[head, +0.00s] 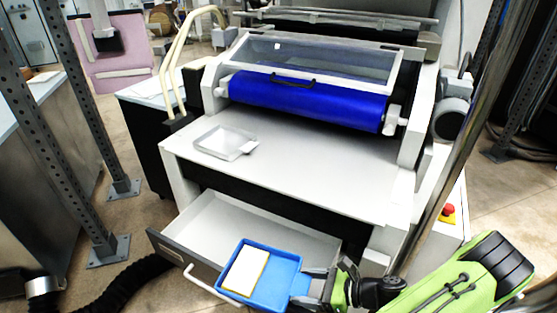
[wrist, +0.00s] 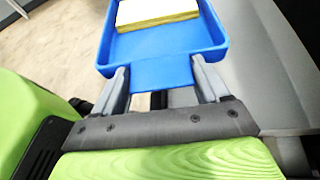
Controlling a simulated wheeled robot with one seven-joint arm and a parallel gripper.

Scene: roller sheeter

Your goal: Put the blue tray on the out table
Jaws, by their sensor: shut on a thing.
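The blue tray (head: 292,266) is in the lower middle of the head view, with a white and yellow block (head: 246,270) lying in it. My gripper (head: 318,278) comes from the right and is shut on the tray's near-right edge. In the wrist view my gripper's two fingers (wrist: 162,85) sit on either side of a blue tab of the tray (wrist: 165,47). The tray is in front of and above the open drawer. The machine has a pale flat table (head: 310,175) in front of its blue roller (head: 305,100). I cannot tell whether this is the out table.
A clear shallow tray (head: 225,143) lies on the left of the pale table; the rest of that table is bare. The open drawer (head: 215,232) juts out below it. Perforated metal posts (head: 75,105) stand at left. A red button (head: 447,210) is at right.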

